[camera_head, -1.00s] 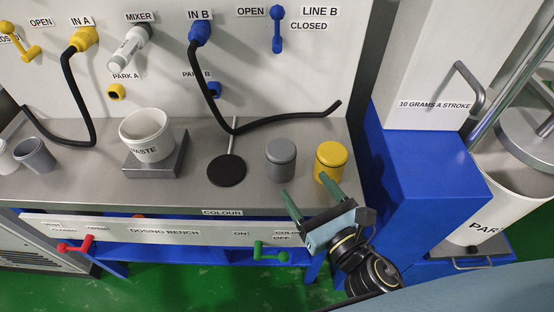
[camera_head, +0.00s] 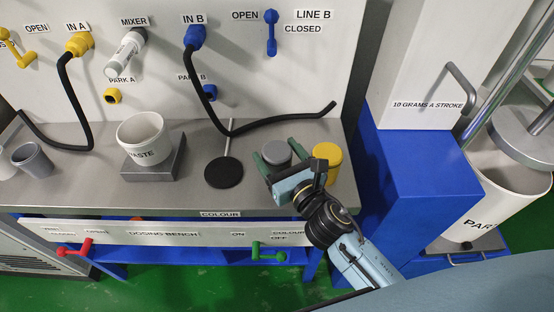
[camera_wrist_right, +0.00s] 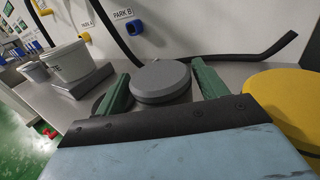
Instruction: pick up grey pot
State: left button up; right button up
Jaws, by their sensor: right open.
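The grey pot (camera_head: 276,152) is a short lidded cylinder on the steel bench top, just left of the yellow pot (camera_head: 327,160). In the right wrist view the grey pot (camera_wrist_right: 160,82) stands between the two green fingers. My right gripper (camera_head: 278,155) is open, with one finger on each side of the grey pot. I cannot tell whether the fingers touch it. The gripper's body hides the pot's lower front. The yellow pot also shows in the right wrist view (camera_wrist_right: 290,100), close beside the right finger. My left gripper is not in view.
A white paste tub (camera_head: 141,135) stands on a grey block (camera_head: 152,170). A black disc (camera_head: 223,172) and a black hose (camera_head: 275,120) lie left of and behind the grey pot. An open grey cup (camera_head: 32,160) is at the far left. A blue cabinet (camera_head: 425,185) stands right of the bench.

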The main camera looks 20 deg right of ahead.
jog(key=shift+x, duration=1.1)
jog(key=c, duration=0.9)
jog(key=shift+o, duration=0.2)
jog(key=shift+r, duration=0.1)
